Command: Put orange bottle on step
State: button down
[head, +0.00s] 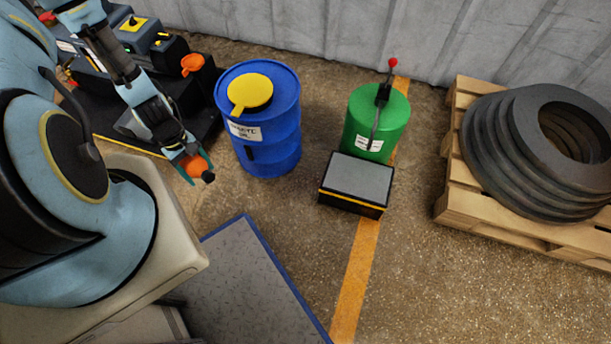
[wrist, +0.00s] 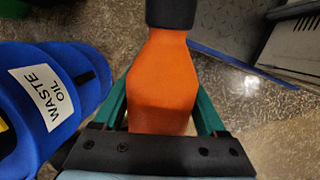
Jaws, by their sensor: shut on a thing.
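The orange bottle (head: 196,166) with a black cap is held in my gripper (head: 189,158) in the head view. In the wrist view the orange bottle (wrist: 164,85) fills the middle, between the two green fingers of my gripper (wrist: 163,110), with its black cap toward the top edge. The gripper is shut on it and holds it above the floor, left of the blue drum. The step (head: 357,180), a low black box with a grey top and yellow edge stripe, stands on the floor in front of the green drum. Its visible top is bare.
The blue waste oil drum (head: 262,130) with a yellow funnel stands between my gripper and the step; it also shows in the wrist view (wrist: 85,85). The green drum (head: 376,121) has a red-knobbed lever. A pallet (head: 450,205) with dark rings is at right. Open floor lies before the step.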

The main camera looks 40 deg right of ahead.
jog(key=s+d+f+n+g+h+b, duration=0.2)
jog(key=s+d+f+g+h+b, duration=0.15)
jog(key=d+f+b, duration=0.45)
jog(key=s+d+f+n+g+h+b, duration=0.35)
jog(key=d+f+b, duration=0.25)
jog(key=d, duration=0.3)
jog(key=d+n+g+h+b, duration=0.2)
jog(key=d+h+b, duration=0.4)
jog(key=d+b, duration=0.65)
jog(key=shift+h, duration=0.4)
jog(key=s+d+f+b, duration=0.1)
jog(key=s+d+b, duration=0.1)
jog(key=d, duration=0.3)
jog(key=s+d+f+b, duration=0.1)
jog(key=s+d+b, duration=0.1)
jog(key=s+d, duration=0.3)
jog(key=s+d+f+b, duration=0.2)
jog(key=s+d, duration=0.2)
jog(key=d, duration=0.1)
jog(key=shift+t, duration=0.3)
